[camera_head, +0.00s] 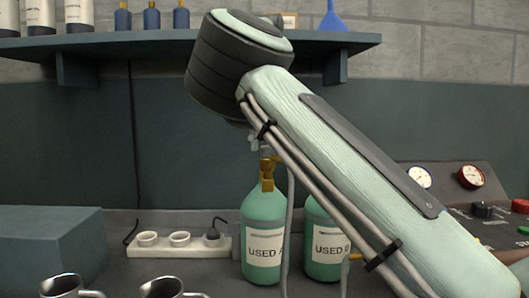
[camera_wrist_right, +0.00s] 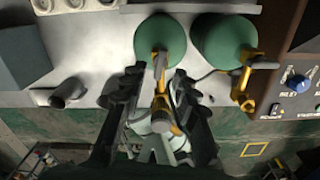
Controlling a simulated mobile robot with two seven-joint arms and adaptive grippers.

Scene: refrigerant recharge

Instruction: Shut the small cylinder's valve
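Two green cylinders with labels starting "USED" stand side by side on the bench in the head view: a left cylinder (camera_head: 262,232) and a right cylinder (camera_head: 322,245), partly behind my right arm. The left one has a brass valve (camera_head: 267,176) on top. In the right wrist view the left cylinder (camera_wrist_right: 160,35) looks smaller than the right cylinder (camera_wrist_right: 222,42). My right gripper (camera_wrist_right: 157,82) is open, its dark fingers on either side of the left cylinder's yellow valve (camera_wrist_right: 161,110). I cannot tell whether they touch it. My left gripper is not in view.
A white socket strip (camera_head: 180,243) lies left of the cylinders. Metal mugs (camera_head: 62,286) stand at the front left, near a blue-grey box (camera_head: 45,245). A gauge panel (camera_head: 450,180) is at the right. A shelf (camera_head: 150,42) runs above.

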